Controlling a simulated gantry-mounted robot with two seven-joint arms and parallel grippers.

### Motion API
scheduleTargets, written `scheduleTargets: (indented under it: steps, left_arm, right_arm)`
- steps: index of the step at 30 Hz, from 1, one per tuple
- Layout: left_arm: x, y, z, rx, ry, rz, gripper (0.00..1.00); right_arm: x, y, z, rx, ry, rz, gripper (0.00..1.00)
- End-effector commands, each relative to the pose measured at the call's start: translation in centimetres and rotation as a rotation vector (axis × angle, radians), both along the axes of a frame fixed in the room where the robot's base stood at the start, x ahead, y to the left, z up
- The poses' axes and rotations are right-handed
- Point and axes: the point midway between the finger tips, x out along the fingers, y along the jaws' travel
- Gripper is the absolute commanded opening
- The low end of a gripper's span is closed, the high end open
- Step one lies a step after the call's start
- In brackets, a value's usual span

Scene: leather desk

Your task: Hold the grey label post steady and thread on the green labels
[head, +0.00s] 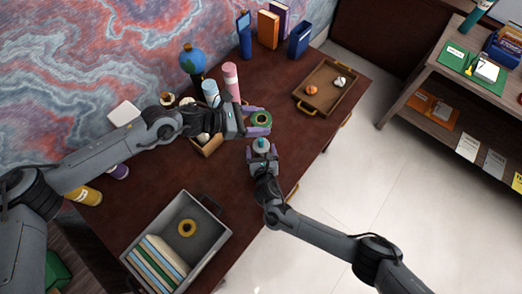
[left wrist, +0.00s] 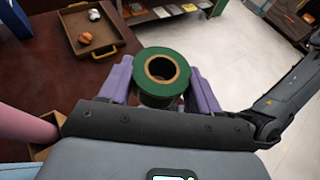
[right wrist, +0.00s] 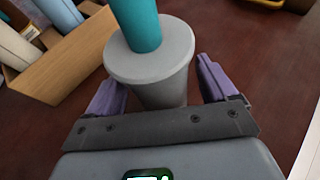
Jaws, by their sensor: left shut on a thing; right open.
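The green label (head: 254,121) is a thick ring with a tan inner rim. My left gripper (left wrist: 160,92) is shut on it and holds it with the hole facing up in the left wrist view. The grey label post (right wrist: 150,66) has a wide grey base with a teal rod (right wrist: 136,22) rising from it. In the head view the post (head: 261,147) is just below the label, and the two look apart. My right gripper (right wrist: 160,92) is open, with one finger on each side of the grey base. The base's underside is hidden.
A wooden tray (head: 345,92) with small objects lies at the back right. Bottles and a globe (head: 192,62) stand by the wall. The desk's right middle is clear.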

Motion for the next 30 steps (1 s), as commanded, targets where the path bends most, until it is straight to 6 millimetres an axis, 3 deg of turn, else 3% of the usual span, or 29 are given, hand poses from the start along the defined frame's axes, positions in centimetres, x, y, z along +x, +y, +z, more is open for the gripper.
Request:
scheduleTargets:
  steps: [9, 21, 26, 30]
  left_arm:
    - [0.0, 0.0, 0.0, -0.001, 0.0, 0.0, 0.32]
    - [0.0, 0.0, 0.0, 0.0, 0.0, 0.0, 0.32]
    - [-0.2, 0.1, 0.0, 0.0, -0.001, -0.037, 0.32]
    - [0.5, 1.0, -1.5, 0.003, 0.004, -0.088, 0.32]
  right_arm:
    - [0.1, 0.0, 0.0, 0.001, 0.0, 0.0, 0.85]
    - [0.1, 0.0, -0.1, 0.001, 0.0, 0.0, 0.27]
    - [0.1, 0.0, -0.1, 0.001, 0.0, 0.0, 0.27]
    - [0.1, 0.0, -0.1, 0.001, 0.0, 0.0, 0.27]
